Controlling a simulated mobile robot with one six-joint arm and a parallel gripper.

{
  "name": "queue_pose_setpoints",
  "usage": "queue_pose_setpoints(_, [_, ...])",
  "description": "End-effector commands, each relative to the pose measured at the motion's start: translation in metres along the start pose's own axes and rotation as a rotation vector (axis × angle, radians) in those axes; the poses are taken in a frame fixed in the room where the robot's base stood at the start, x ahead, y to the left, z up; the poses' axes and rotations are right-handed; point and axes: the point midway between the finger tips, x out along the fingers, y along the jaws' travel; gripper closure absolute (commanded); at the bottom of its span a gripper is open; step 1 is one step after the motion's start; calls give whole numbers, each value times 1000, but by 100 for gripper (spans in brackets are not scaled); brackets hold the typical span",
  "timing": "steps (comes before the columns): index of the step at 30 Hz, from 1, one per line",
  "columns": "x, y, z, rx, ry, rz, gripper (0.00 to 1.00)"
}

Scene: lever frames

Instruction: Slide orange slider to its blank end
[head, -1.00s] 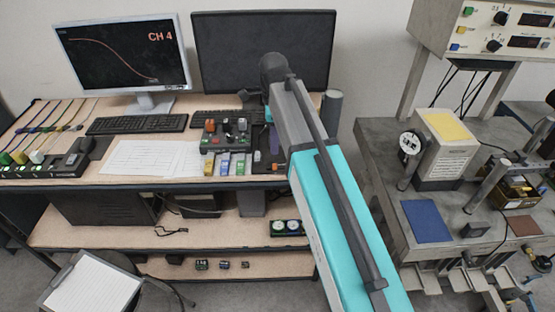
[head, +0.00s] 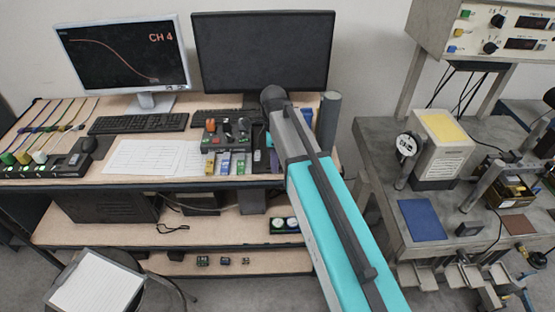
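A dark control box (head: 221,134) stands on the desk, just left of my arm. A small orange part (head: 211,125) sits on its upper left. It may be the orange slider, but it is too small to tell its track or which end is blank.
A dark panel with purple parts (head: 258,150) lies between the box and my arm. White papers (head: 150,158), keyboards (head: 138,123) and two monitors (head: 262,50) are on the desk. A grey cylinder (head: 328,122) stands close right of my arm. An instrument bench (head: 465,190) is at the right.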

Motion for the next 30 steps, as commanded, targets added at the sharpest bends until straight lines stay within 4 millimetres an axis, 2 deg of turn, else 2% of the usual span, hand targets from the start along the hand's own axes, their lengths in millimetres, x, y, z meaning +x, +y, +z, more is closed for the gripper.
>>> queue_pose_setpoints(11, [3,0,0,-1,0,0,69])
queue_pose_setpoints(15, [3,0,1,-1,0,0,92])
queue_pose_setpoints(17, [3,0,1,-1,0,0,100])
queue_pose_setpoints(24, [3,0,2,-2,0,1,100])
queue_pose_setpoints(30, [3,0,18,-3,0,1,100])
